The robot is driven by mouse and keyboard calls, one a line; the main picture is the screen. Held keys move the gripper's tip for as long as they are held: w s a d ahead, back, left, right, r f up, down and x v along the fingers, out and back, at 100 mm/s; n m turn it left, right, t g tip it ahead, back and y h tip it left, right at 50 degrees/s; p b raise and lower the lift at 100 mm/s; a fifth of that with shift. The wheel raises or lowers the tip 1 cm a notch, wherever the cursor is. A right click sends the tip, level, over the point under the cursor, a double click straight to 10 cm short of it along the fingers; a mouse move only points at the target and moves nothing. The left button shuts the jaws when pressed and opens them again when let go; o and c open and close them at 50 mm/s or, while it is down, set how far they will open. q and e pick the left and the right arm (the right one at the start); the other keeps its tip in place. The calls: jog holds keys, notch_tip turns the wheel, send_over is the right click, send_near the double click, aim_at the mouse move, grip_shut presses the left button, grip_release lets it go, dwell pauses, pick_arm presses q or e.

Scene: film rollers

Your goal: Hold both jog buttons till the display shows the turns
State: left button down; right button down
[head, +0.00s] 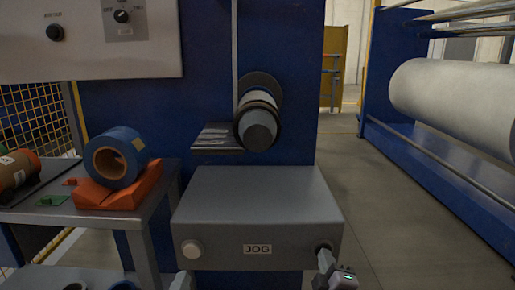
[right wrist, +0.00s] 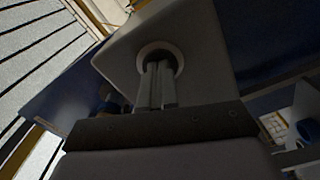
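The grey jog box (head: 258,205) carries a JOG label (head: 257,249) between two buttons on its front. The right jog button (head: 323,246) is mostly hidden by my right gripper (head: 325,259). In the right wrist view my right gripper (right wrist: 157,72) has its fingers together, with tips at the round pale-rimmed right button (right wrist: 151,50); how far it is pressed I cannot tell. My left gripper (head: 182,281) shows only partly at the bottom edge, below the left button. I see no turns display.
A roller (head: 258,125) sticks out above the box, beside a small shelf (head: 216,139). A cart at left holds a blue roll (head: 117,158) on an orange cradle (head: 115,190). A panel with knobs (head: 90,40) hangs upper left. Open floor (head: 390,215) lies right.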

dwell(0.3)
pick_arm(q)
jog(key=shift+r+p, duration=0.3)
jog(key=shift+p, duration=0.05)
pick_arm(e)
jog(key=s, duration=0.7)
